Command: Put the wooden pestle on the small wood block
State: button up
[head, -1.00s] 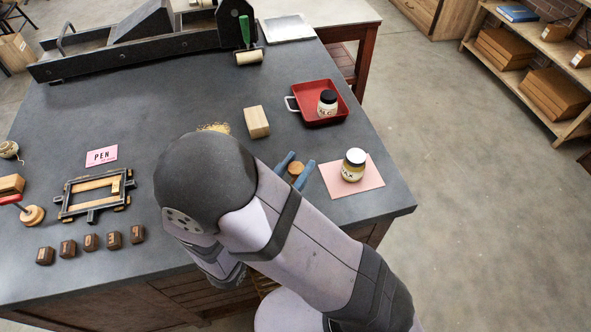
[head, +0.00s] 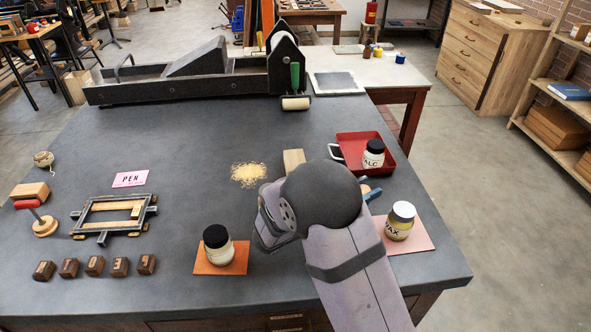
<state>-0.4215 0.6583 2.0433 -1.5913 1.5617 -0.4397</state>
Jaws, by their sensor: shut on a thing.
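The small wood block (head: 293,159) is pale and stands on the dark bench, just left of the red tray; my arm hides its lower right part. My gripper (head: 367,189) shows only in part behind my arm, as blue fingers right of the dark joint. It is shut on the wooden pestle, of which a small tan part (head: 364,188) shows between the fingers. The gripper is to the right of the block, between the red tray and the jar on the pink card. How high the pestle is, and its lower end, I cannot tell.
The red tray (head: 349,140) holds a dark-lidded jar (head: 373,155). A white-lidded jar (head: 400,221) stands on a pink card (head: 427,240). A black-lidded jar (head: 217,245) stands on an orange card (head: 200,268). Yellowish crumbs (head: 248,174) lie left of the block.

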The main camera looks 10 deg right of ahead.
jog(key=w+a+r+n+t+y, duration=0.3)
jog(key=w+a+r+t, duration=0.15)
jog(key=w+r, duration=0.4)
jog(key=w+a+r+n+t+y, duration=0.3)
jog(key=w+a+r, duration=0.2)
jog(key=w, duration=0.6)
jog(key=w+a+n+t+y, duration=0.1)
jog(key=w+a+n+y, duration=0.15)
jog(key=a, duration=0.25)
jog(key=shift+y, duration=0.25)
jog(key=shift+w+d+f+p, duration=0.15)
jog(key=shift+f+p, duration=0.2)
jog(key=shift+f, duration=2.25)
jog(key=shift+w+d+f+p, duration=0.1)
jog(key=shift+f+p, duration=0.2)
jog(key=shift+f, duration=2.25)
jog(key=shift+f, duration=0.1)
jog(key=o, duration=1.1)
jog(key=shift+s, duration=0.1)
